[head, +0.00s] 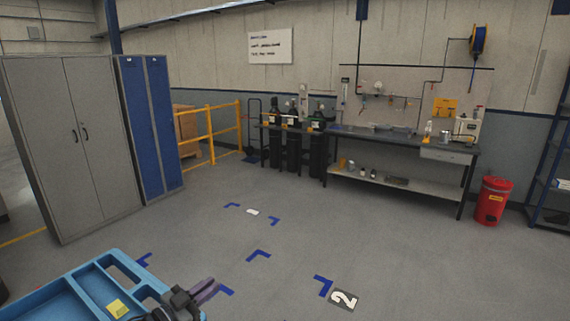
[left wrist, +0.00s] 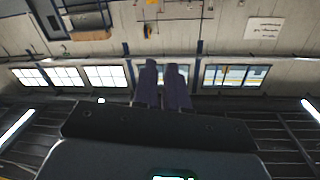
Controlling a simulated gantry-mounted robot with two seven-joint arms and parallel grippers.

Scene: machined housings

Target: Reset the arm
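My left gripper (head: 213,286) is at the bottom of the head view, just right of the blue cart's edge. Its two purple-grey fingers also show in the left wrist view (left wrist: 164,72), pointing up in the picture with a narrow gap between them. Nothing is held between them. The wrist view looks across the room towards windows and the wall, which appear upside down. My right gripper is not in either view.
A blue cart (head: 62,284) with tray compartments stands at lower left, with a yellow block (head: 117,308) on it. Grey and blue lockers (head: 152,120) stand behind. A workbench (head: 400,139), gas cylinders (head: 292,150) and a red bin (head: 492,202) line the back. The middle floor is clear.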

